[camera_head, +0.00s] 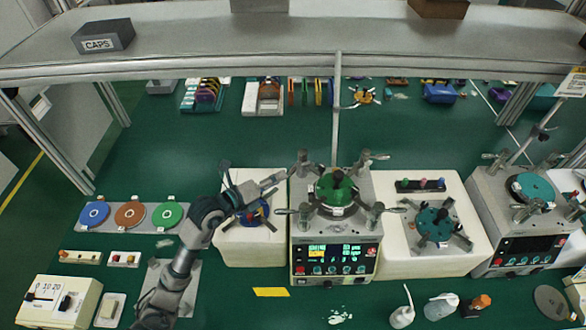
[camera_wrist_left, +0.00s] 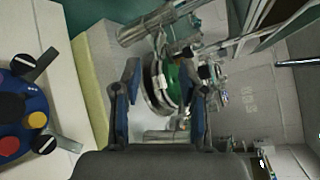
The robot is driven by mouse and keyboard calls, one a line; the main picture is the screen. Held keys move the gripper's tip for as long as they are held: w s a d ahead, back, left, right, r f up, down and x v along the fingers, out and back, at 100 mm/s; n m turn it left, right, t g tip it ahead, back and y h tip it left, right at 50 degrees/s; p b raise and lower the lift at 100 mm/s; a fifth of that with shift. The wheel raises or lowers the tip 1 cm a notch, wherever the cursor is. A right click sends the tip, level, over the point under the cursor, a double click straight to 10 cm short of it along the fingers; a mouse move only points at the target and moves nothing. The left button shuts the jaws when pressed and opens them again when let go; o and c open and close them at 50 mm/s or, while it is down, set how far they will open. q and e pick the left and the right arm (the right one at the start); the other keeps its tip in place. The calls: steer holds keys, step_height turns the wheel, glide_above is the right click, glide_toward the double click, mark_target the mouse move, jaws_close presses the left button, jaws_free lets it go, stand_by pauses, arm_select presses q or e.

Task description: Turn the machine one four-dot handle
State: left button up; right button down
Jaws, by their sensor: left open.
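A lapping machine (camera_head: 335,250) with a lit display and a green plate (camera_head: 337,190) stands in the middle. Its grey handles stick out at the plate's corners: upper left (camera_head: 304,165), upper right (camera_head: 372,161), lower left (camera_head: 300,211) and lower right (camera_head: 373,214). Dot marks on them are too small to read. My left gripper (camera_head: 273,184) is open and empty, just left of the upper-left handle. In the left wrist view, its spread fingers (camera_wrist_left: 161,103) frame part of the green plate beyond them, and a metal handle cylinder (camera_wrist_left: 147,30) lies above. My right gripper is not seen.
A white block with a blue disc carrier (camera_head: 256,214) lies below my left gripper. Right of the machine are another white block with a teal carrier (camera_head: 435,224) and a second machine (camera_head: 525,245). A grey shelf (camera_head: 220,45) runs overhead, with a post (camera_head: 337,120) behind the machine.

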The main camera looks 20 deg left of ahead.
mark_target(292, 169)
arm_select(q)
steer(key=x, duration=0.5)
steer(key=shift+w+d+p, duration=0.15)
steer(key=shift+w+p, duration=0.15)
steer(key=shift+w, duration=0.05)
steer(key=shift+w+d+f, duration=0.1)
steer(key=shift+w+f, duration=0.15)
steer(key=shift+w, duration=0.15)
steer(key=shift+d, duration=0.1)
steer(key=shift+c, duration=0.2)
steer(key=shift+d, duration=0.1)
jaws_close()
